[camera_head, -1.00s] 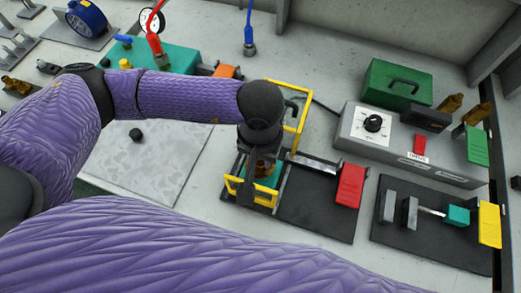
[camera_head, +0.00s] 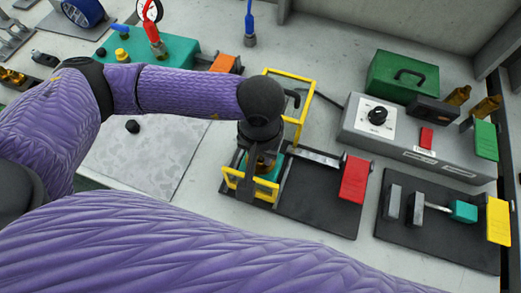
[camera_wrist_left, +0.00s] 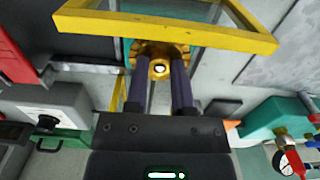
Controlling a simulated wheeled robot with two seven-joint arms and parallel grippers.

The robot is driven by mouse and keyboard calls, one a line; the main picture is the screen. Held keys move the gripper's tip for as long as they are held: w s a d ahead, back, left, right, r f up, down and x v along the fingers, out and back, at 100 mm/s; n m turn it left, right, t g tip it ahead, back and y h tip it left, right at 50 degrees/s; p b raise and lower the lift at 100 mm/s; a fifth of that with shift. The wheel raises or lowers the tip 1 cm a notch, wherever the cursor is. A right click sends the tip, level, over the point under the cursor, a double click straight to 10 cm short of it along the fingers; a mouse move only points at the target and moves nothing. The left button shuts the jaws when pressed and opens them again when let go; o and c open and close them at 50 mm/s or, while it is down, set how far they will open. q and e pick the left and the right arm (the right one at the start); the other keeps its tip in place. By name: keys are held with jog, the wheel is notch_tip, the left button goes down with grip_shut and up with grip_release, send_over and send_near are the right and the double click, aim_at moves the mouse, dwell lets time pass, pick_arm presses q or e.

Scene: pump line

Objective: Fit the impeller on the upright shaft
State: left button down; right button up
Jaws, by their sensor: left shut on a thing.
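My left gripper (camera_head: 246,183) points down into the yellow-framed pump fixture (camera_head: 297,131). In the left wrist view its two dark fingers (camera_wrist_left: 160,85) are shut on a brass impeller (camera_wrist_left: 160,49), with a round hub and a pale spot in the bore. In the head view the impeller is mostly hidden behind the gripper. A teal base shows behind it inside the fixture. I cannot make out the upright shaft, or tell whether the impeller is around it or above it. My right gripper is out of view.
Yellow guard bars (camera_wrist_left: 165,30) pass close to the fingers. A red lever plate (camera_head: 354,180) stands right of the fixture. A grey control box (camera_head: 350,127) and a green case (camera_head: 390,68) stand behind. The grey mat (camera_head: 150,165) on the left is mostly clear.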

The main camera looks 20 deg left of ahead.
pick_arm(q)
jog(key=shift+f+b, duration=0.3)
jog(key=shift+b, duration=0.05)
dwell(0.7)
jog(key=shift+c, duration=2)
grip_release()
jog(key=shift+r, duration=0.15)
notch_tip(320, 180, up, 6)
jog(key=p, duration=0.4)
notch_tip(320, 180, up, 10)
jog(key=p, duration=0.1)
